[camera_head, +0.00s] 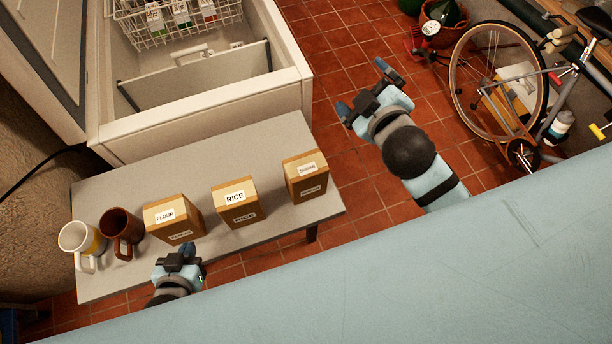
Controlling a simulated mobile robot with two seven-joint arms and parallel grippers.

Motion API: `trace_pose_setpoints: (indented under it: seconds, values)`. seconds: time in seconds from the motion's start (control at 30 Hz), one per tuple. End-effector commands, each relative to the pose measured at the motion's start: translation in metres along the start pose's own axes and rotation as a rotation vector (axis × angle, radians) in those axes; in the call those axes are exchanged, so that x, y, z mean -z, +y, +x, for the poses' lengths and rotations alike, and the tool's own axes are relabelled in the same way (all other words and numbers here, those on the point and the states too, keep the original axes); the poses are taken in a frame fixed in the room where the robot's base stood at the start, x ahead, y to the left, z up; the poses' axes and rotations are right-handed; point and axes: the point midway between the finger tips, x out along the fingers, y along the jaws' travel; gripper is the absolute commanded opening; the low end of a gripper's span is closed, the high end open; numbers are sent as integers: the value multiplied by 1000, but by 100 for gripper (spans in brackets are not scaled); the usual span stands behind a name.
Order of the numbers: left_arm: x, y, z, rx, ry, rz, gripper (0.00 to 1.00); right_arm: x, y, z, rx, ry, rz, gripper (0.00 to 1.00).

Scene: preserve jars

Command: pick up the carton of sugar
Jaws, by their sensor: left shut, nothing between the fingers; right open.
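The carton of sugar (306,177) is a brown box with a white SUGAR label, standing at the right end of the grey table. My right gripper (364,88) is open and empty, over the floor to the right of and beyond the table, apart from the carton. My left gripper (186,248) is shut and empty at the table's front edge, in front of the flour carton (172,217). The rice carton (235,203) stands between the flour and the sugar, with a gap to each. Nothing covers the sugar carton.
The table (130,285) also holds a white and yellow mug (82,241) and a brown mug (120,232) at left. An open chest freezer (215,110) with a wire basket stands behind it. A bicycle wheel (497,82) is at right.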

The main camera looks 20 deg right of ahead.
Motion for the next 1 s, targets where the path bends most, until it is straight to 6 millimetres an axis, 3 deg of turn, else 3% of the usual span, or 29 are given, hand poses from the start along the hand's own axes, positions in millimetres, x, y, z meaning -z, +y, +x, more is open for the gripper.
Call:
trace_pose_setpoints:
  seconds: [0.1,0.23,0.3,0.4,0.47,0.57,0.67,0.77,0.8,0.9,1.0]
  values:
    - [0,0,0,0,0,0,0,46,14,9,-112,221,-183,100]
    - [0,-1,0,2,0,0,0,113,16,3,-267,562,-488,100]
    - [0,-1,0,2,0,1,0,148,3,-9,-355,791,-711,100]
    - [0,-2,0,3,0,1,0,178,-32,-31,-451,1118,-1060,100]
    - [0,-2,0,3,1,1,0,179,-60,-41,-482,1310,-1279,100]
    - [0,-2,0,4,0,1,0,156,-103,-48,-480,1615,-1657,100]
    - [0,-2,0,4,0,2,0,108,-131,-39,-390,1880,-2016,100]
    - [-1,-3,0,4,-1,2,0,56,-137,-21,-226,2079,-2312,100]
    - [-1,-3,0,4,-1,2,0,38,-134,-14,144,-2031,2286,100]
    - [-1,-2,0,4,-1,2,0,2,-124,1,-22,-1883,2166,100]
    - [-1,-2,0,4,-1,2,0,-17,-116,10,-117,-1804,2098,100]
